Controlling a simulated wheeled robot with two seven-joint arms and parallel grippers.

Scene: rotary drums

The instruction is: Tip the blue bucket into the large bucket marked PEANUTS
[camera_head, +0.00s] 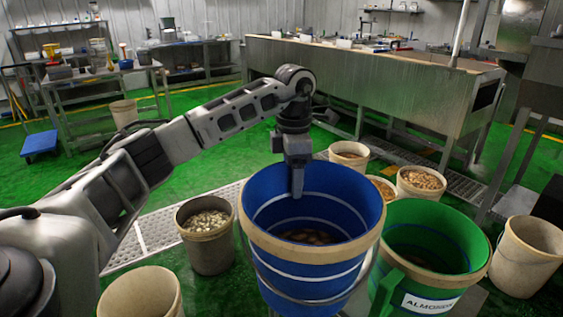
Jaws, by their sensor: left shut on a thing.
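The blue bucket (305,284) has a beige rim and pale stripes, with brown nuts lying low inside it. My left gripper (297,190) comes down from above at the bucket's far rim and is shut on it. The fingertips show against the inner wall. The bucket is close to upright, its mouth facing up. No label reading PEANUTS is visible. A green bucket (428,231) right of the blue one bears a label with the word ALMONDS, partly readable, and holds some dark contents. My right gripper is not in view.
Beige buckets stand around: one with pale contents (207,243) at left, an empty one (526,262) at right, one at the lower left (140,298), and several filled ones behind (421,182). A long metal trough (370,85) stands behind. Green floor is free at left.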

